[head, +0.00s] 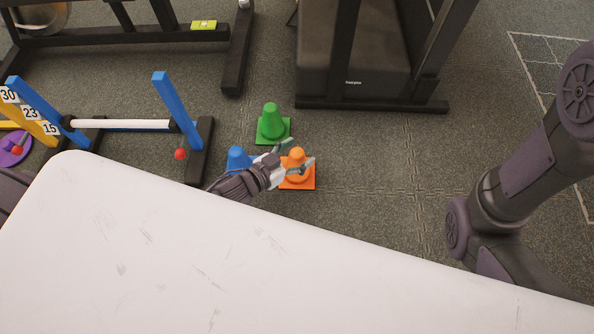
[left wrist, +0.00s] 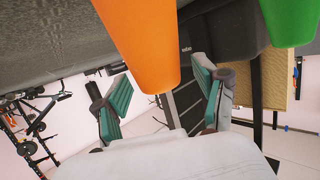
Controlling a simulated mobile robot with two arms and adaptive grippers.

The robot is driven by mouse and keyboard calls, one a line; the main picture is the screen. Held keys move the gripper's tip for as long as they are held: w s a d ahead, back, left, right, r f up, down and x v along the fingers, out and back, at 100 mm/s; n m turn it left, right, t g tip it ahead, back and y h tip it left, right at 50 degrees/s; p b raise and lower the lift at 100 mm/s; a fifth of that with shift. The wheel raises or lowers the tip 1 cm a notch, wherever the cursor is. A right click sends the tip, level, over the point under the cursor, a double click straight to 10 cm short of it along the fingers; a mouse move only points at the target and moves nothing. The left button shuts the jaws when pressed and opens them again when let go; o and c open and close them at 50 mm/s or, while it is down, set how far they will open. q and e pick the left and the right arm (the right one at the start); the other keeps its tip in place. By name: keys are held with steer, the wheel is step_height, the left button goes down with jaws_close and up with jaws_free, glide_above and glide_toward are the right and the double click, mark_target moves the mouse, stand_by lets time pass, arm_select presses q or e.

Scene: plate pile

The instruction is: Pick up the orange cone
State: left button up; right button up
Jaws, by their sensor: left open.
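The orange cone (head: 298,183) stands upright on its square base on the grey floor, beyond the white surface's edge. My left gripper (head: 297,155) is open at the cone's upper part, and its fingers partly cover it in the head view. In the left wrist view the orange cone (left wrist: 147,45) hangs large and upside down from the top, with its tip between the spread teal-padded fingers of the left gripper (left wrist: 160,80). I cannot tell whether either finger touches it. My right gripper is out of view.
A green cone (head: 271,124) stands just behind, and a blue cone (head: 237,158) to the left is partly hidden by my gripper. A white surface (head: 200,260) fills the foreground. A blue-post hurdle (head: 178,110) and dark gym equipment (head: 355,60) stand around. Floor to the right is clear.

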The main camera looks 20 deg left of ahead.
arm_select(q)
jaws_close()
stand_by(0.4)
steer(key=shift+r, duration=0.1)
